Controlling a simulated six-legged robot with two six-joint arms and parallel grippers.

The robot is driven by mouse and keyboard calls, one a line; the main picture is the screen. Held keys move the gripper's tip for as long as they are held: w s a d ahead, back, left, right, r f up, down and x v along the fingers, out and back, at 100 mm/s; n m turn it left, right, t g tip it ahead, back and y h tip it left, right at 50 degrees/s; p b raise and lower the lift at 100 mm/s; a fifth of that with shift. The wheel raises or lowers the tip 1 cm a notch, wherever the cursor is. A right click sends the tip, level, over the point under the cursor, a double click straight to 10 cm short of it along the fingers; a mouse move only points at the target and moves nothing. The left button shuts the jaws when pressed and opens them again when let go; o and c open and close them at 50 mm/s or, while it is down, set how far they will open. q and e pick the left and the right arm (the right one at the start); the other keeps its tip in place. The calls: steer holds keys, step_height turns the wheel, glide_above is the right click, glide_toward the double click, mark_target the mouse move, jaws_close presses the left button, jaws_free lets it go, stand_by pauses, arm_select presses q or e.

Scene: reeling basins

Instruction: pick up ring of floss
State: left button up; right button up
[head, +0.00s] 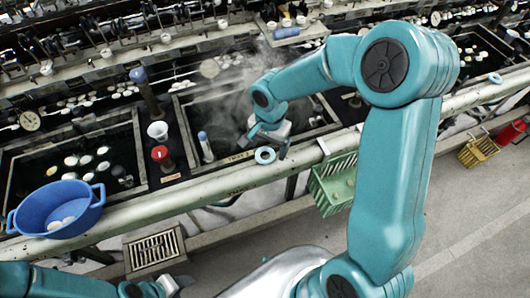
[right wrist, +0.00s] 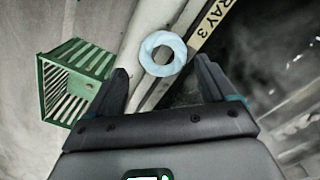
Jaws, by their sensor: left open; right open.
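The ring of floss (head: 258,159) is a small pale-blue ring lying on the pale front rail of the basins, beside the "TRAY 3" label. It also shows in the right wrist view (right wrist: 163,71), just beyond and between the fingertips. My right gripper (head: 268,146) is open above the rail beside the ring; its two fingers also show in the right wrist view (right wrist: 161,65). Nothing is between them at their base. My left gripper (head: 172,286) is at the bottom left edge of the head view, low and far from the ring, and only partly visible.
A green basket (head: 335,202) hangs at the rail, right of the ring. A blue tub (head: 30,215) holding pale cocoons is on the left.

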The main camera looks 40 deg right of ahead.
step_height(320, 180, down, 2)
steer(key=shift+w+d+f, duration=0.1)
steer(key=c, duration=0.7)
